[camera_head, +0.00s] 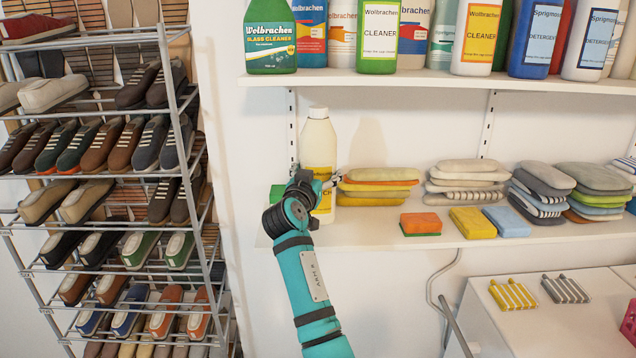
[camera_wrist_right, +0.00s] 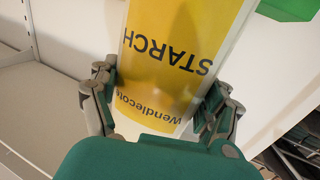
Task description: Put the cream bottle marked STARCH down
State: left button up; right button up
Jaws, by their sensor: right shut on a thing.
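The cream bottle marked STARCH (camera_head: 318,143) stands upright at the left end of the lower shelf (camera_head: 370,232), with a yellow label. I cannot tell whether its base touches the shelf, because my arm hides it. My right gripper (camera_head: 318,180) is around the lower part of the bottle and shut on it. In the right wrist view the bottle's yellow label (camera_wrist_right: 175,75) reads STARCH upside down, between the two fingers of my right gripper (camera_wrist_right: 163,108). My left gripper is not in view.
Stacked cloths (camera_head: 378,186) stand just right of the bottle, and a green item (camera_head: 277,194) is at its left. Sponges (camera_head: 421,224) lie along the shelf front. Bottles (camera_head: 378,35) line the upper shelf above. A shoe rack (camera_head: 176,100) stands at left.

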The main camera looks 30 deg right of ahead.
notch_tip(320, 180, down, 3)
jog(key=shift+f+p, duration=0.1)
jog(key=shift+p, duration=0.85)
jog(key=o, duration=1.3)
jog(key=shift+f, duration=0.2)
jog(key=o, duration=0.3)
jog(key=shift+s+r, duration=0.1)
jog(key=shift+s, duration=0.1)
